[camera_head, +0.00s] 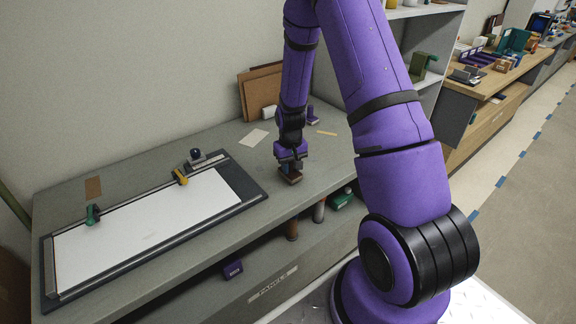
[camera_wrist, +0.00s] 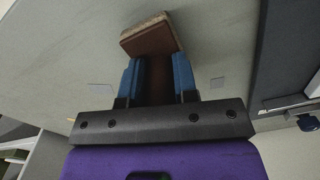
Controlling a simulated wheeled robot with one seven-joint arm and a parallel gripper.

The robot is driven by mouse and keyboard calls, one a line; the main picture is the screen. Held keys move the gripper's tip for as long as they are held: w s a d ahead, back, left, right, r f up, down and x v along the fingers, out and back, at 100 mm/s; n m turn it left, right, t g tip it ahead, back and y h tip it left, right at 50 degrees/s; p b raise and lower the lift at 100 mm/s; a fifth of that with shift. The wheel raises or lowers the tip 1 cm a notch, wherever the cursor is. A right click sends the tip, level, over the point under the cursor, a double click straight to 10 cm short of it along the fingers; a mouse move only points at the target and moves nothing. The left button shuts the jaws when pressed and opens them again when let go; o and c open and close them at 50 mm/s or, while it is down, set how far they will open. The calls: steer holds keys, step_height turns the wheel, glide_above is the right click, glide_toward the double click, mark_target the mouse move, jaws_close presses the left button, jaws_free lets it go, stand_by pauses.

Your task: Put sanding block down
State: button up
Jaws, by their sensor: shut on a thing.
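The sanding block (camera_head: 291,178) is a small brown block with a pale, rough-looking edge. In the wrist view the sanding block (camera_wrist: 150,38) sticks out past the blue fingertips. My gripper (camera_head: 291,166) is shut on it, and it also shows in the wrist view (camera_wrist: 158,80). The gripper points down over the grey bench top (camera_head: 225,232), near the front edge. The block is at or very close to the bench surface; I cannot tell whether it touches. The fingers hide part of the block.
A framed board with a white sheet (camera_head: 150,225) lies left, with clamps on it. A pale card (camera_head: 254,137), brown panels (camera_head: 262,92) and a small wooden strip (camera_head: 327,133) are behind the gripper. Bare bench lies around the block. A shelf below holds a purple box (camera_head: 233,269).

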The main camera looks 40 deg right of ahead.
steer(key=shift+f, duration=0.55)
steer(key=shift+f, duration=0.1)
steer(key=o, duration=0.9)
